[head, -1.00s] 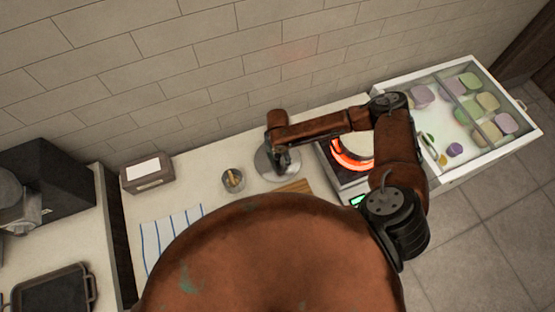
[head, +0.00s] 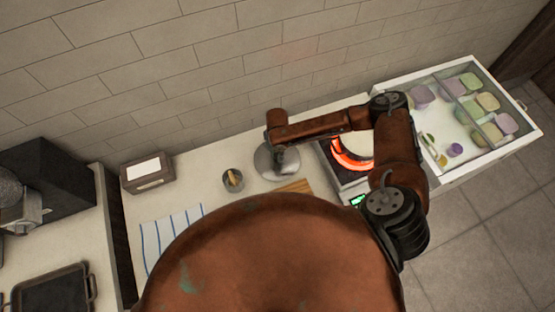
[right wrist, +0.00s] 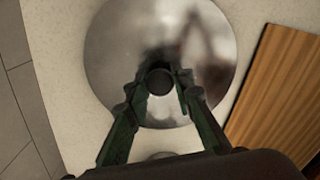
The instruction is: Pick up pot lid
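The pot lid (right wrist: 110,45) is a round, shiny metal disc with a dark round knob (right wrist: 160,82) at its middle. It lies flat on the pale counter, and its rim also shows in the head view (head: 265,165). My right gripper (right wrist: 161,80) is over the lid, with one green finger on each side of the knob. A small gap shows between the knob and the right-hand finger, so the fingers look open around it. In the head view my right arm hides part of the lid. My left gripper is in neither current view.
A wooden board (right wrist: 275,95) lies close beside the lid. A small cup (head: 233,184), a striped cloth (head: 165,235) and a brown box (head: 147,174) stand left. Glass-covered tubs are far right.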

